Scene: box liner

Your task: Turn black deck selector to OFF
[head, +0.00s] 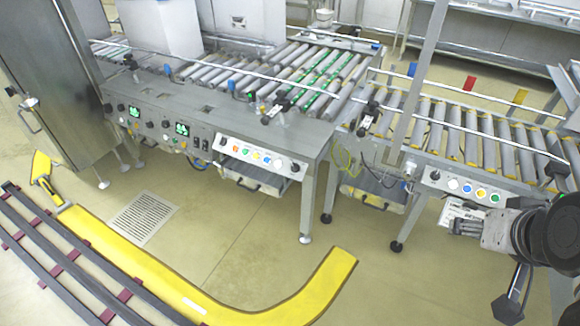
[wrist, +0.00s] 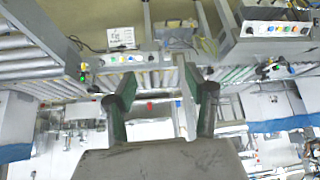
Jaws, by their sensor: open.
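Several small black selectors show in the head view, and I cannot tell which is the deck selector or how each is set. One selector (head: 222,141) is at the left end of the middle button panel (head: 250,155), and another (head: 295,168) is at its right end. A third selector (head: 435,175) is left of the buttons on the right conveyor. My gripper (wrist: 164,92) is open in the wrist view, with nothing between its two fingers. My arm is at the lower right of the head view, apart from the middle panel.
A roller conveyor (head: 290,75) runs behind the panels, and another conveyor (head: 470,130) stands to the right. A metal post (head: 418,85) rises between them.

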